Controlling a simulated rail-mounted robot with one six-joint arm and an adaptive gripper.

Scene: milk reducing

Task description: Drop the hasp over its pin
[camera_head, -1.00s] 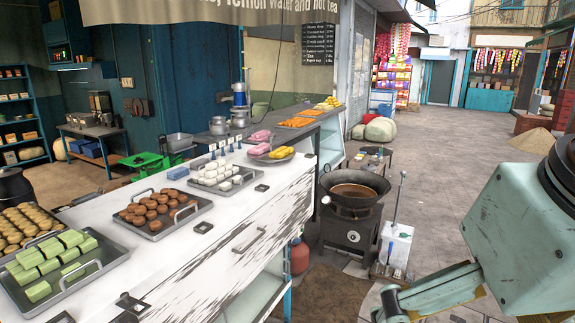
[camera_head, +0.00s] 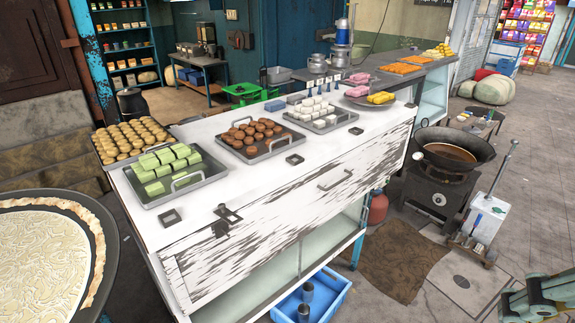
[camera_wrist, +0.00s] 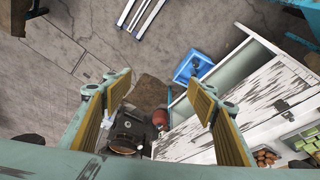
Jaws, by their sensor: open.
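A small dark metal hasp (camera_head: 229,213) sits at the front top edge of the white, worn sweets counter (camera_head: 270,218), near its left end. A dark plate lies beside it on the counter edge. The pin is too small to tell apart from the hasp, and I cannot tell whether they are joined. My gripper (camera_wrist: 160,88) is open and empty in the wrist view, its two yellow-padded fingers wide apart. It points down over the floor and stove side, well away from the hasp. In the head view only part of my arm shows at the lower right corner.
Trays of green sweets (camera_head: 188,192), brown sweets and white sweets stand on the counter. A stove with a wok (camera_head: 449,150) stands to its right. A blue crate (camera_head: 333,298) lies on the floor below. A large round pan (camera_head: 108,268) is at the left.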

